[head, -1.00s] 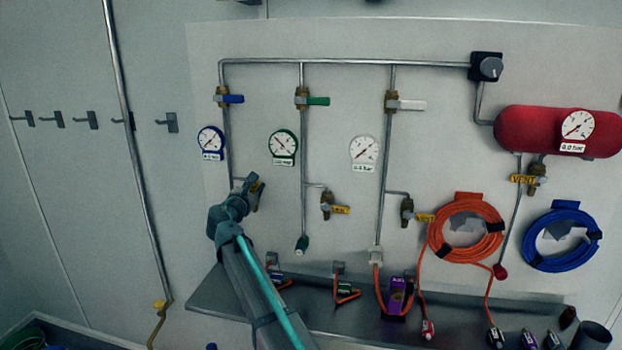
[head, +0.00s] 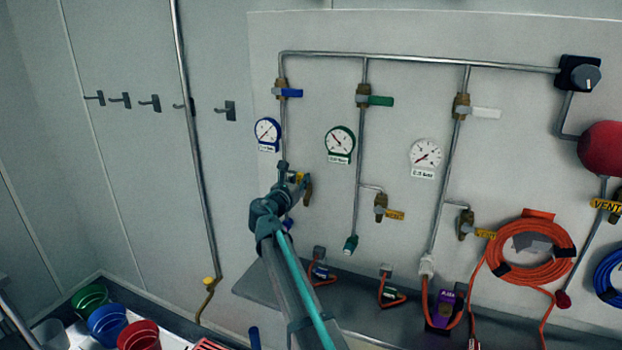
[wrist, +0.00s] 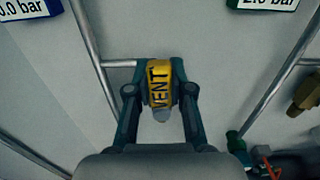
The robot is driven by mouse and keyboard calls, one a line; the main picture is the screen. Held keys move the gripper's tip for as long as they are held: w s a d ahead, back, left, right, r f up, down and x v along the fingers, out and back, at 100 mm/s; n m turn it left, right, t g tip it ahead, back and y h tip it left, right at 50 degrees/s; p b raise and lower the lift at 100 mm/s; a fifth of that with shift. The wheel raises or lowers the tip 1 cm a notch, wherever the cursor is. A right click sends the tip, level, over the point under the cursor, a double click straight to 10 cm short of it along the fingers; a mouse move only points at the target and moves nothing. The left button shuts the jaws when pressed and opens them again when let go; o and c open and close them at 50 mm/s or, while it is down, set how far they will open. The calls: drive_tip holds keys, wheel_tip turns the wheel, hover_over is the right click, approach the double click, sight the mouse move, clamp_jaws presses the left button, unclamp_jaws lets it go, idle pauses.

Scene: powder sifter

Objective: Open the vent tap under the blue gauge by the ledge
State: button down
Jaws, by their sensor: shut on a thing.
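The blue gauge (head: 268,134) hangs at the left of the wall panel, beside the pipe with the blue-handled valve. The vent tap (head: 308,191) is below and right of it, partly hidden by my arm. My gripper (head: 296,178) is at this tap. In the wrist view, my gripper (wrist: 160,98) has its fingers closed on both sides of the yellow VENT handle (wrist: 159,83). The VENT lettering runs up the picture there. A pale rounded end shows below the label. The tap body is mostly hidden behind the handle.
The grey ledge (head: 262,287) runs below my gripper. The green gauge (head: 340,144) and its vent tap (head: 381,206) are to the right. A bare vertical pipe (head: 190,130) stands left of the panel. Coloured buckets (head: 108,324) are at the lower left.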

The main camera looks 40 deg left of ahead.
drive_tip(key=c, duration=1)
unclamp_jaws()
drive_tip(key=shift+s, duration=0.1)
drive_tip(key=v, duration=1.2)
